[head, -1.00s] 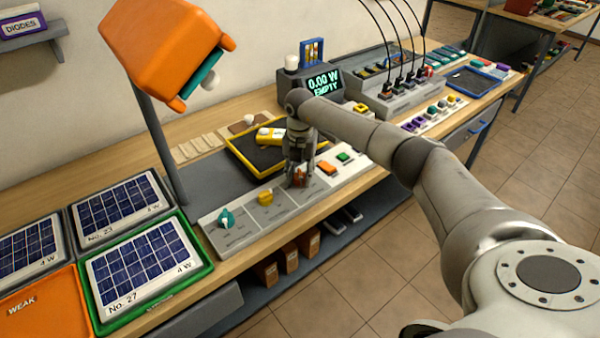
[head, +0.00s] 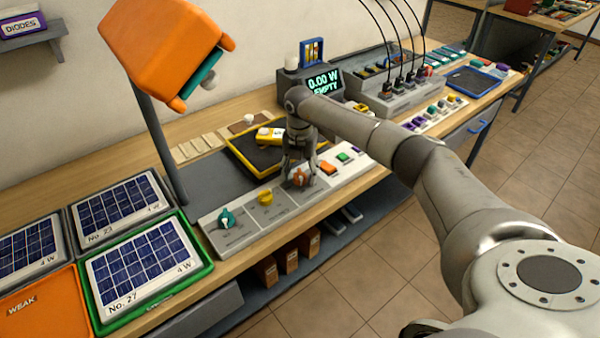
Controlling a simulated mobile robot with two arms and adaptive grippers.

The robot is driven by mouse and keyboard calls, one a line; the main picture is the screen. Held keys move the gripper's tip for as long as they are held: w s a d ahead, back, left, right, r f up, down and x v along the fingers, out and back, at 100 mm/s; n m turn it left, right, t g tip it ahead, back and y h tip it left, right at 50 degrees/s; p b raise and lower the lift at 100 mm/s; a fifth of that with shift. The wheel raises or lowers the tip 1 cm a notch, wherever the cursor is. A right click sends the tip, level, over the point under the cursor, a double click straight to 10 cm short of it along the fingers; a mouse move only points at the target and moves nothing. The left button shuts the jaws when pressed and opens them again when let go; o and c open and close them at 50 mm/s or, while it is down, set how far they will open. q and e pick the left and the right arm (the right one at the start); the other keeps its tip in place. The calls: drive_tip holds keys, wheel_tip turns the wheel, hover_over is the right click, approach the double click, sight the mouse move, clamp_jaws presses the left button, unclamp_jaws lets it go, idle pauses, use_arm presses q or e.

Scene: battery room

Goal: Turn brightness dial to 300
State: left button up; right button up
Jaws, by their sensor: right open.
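A light control panel (head: 240,237) runs along the bench's front edge. The dial labels are too small to read, so I cannot tell which is the brightness dial. I cannot tell whether a finger touches the knob. My left gripper is not in view.
An orange lamp head (head: 160,50) hangs over the bench at left. A black tray with a yellow rim (head: 240,163) lies behind the panel. Orange (head: 327,168) and green (head: 344,157) buttons sit right of the dials. A display (head: 323,84) reads "0.00 W EMPTY".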

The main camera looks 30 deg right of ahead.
sight(300, 172)
wheel_tip(300, 172, up, 12)
drive_tip(key=shift+f, duration=0.25)
idle(0.5)
